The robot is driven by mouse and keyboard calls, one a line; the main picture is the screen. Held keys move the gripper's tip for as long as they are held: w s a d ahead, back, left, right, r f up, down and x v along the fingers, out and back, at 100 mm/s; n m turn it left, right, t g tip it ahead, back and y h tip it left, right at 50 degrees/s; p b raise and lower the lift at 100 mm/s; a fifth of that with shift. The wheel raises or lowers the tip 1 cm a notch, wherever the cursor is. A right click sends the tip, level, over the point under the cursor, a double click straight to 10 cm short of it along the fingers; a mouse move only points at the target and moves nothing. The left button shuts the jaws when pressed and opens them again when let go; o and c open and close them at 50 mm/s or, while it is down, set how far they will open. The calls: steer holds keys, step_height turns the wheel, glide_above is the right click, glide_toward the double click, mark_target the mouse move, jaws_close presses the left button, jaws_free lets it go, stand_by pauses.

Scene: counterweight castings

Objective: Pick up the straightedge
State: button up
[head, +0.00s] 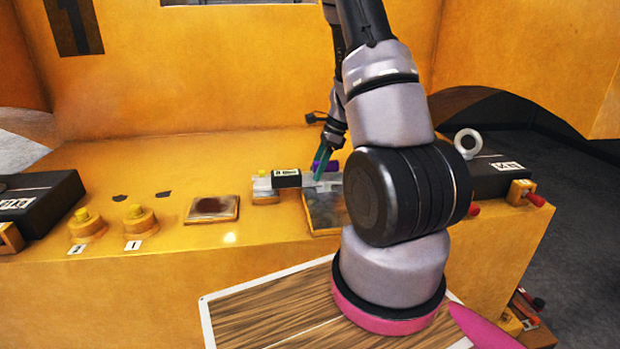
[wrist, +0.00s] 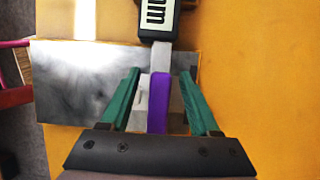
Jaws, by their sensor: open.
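The straightedge looks like the narrow pale grey bar (head: 262,184) with a black labelled sleeve (head: 287,178) around it, lying on the yellow casting. In the wrist view the bar (wrist: 161,60) runs down from the sleeve (wrist: 158,18) to a grey block with a purple strip (wrist: 158,105). My gripper (head: 322,172) is above the bar's right end in the head view. In the wrist view its green fingers (wrist: 162,85) are open, one on each side of the block and purple strip, with gaps visible. My arm hides the area to the right.
Two yellow knobs (head: 135,220) and a framed square pad (head: 212,208) are to the left. Black boxes stand at the left (head: 42,200) and right (head: 490,177). A wood-topped board (head: 260,318) is in front.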

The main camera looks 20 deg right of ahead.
jaws_close()
stand_by(1.3)
